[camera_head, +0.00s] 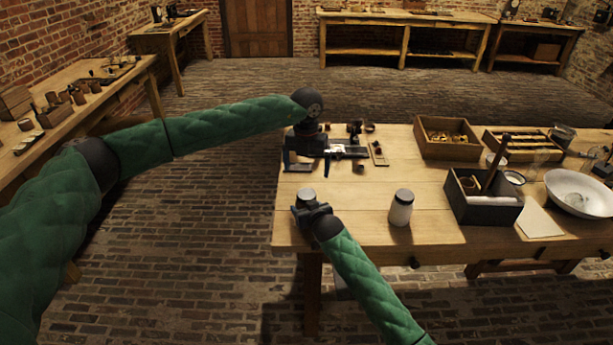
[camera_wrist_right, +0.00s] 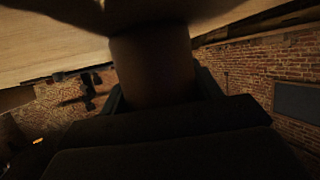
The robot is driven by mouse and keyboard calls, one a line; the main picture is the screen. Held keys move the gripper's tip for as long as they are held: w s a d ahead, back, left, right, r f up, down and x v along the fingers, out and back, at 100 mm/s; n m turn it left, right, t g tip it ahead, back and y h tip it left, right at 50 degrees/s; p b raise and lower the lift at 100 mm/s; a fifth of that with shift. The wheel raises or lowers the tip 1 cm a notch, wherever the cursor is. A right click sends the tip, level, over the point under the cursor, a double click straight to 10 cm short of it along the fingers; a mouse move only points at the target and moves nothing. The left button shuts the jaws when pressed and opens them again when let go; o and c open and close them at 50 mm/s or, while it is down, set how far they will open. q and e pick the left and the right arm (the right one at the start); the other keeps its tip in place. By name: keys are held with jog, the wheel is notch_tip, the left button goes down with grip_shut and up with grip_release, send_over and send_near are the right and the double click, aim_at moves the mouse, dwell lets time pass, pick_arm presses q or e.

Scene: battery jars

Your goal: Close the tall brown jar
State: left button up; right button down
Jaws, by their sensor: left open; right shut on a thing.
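My right gripper (camera_head: 308,208) is at the table's near left corner, shut on an upright cylindrical thing with a grey round top (camera_head: 306,194). In the right wrist view this held thing is a dark brown cylinder (camera_wrist_right: 152,65) between the fingers, in deep shadow. It looks like the tall brown jar, but I cannot tell whether a lid is on it. My left gripper (camera_head: 328,158) is open, low over the far left part of the table, beyond the held thing. Small dark brown pieces (camera_head: 369,127) lie just past it, partly hidden by it.
A dark box (camera_head: 468,208) with an upright rod, a white bowl (camera_head: 582,193) and a wooden tray (camera_head: 446,150) occupy the table's right side. The table middle (camera_head: 400,172) is mostly clear.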

pick_arm(q)
notch_tip(320, 180, up, 7)
dwell(0.3)
pick_arm(e)
jog(key=shift+c, duration=1.3)
grip_release()
jog(key=b+v, duration=0.1)
jog(key=v, duration=0.5)
jog(key=shift+s+b, duration=0.1)
jog(key=shift+b, duration=0.3)
pick_arm(q)
jog(key=shift+f, duration=1.05)
pick_arm(e)
jog(key=shift+v, duration=0.8)
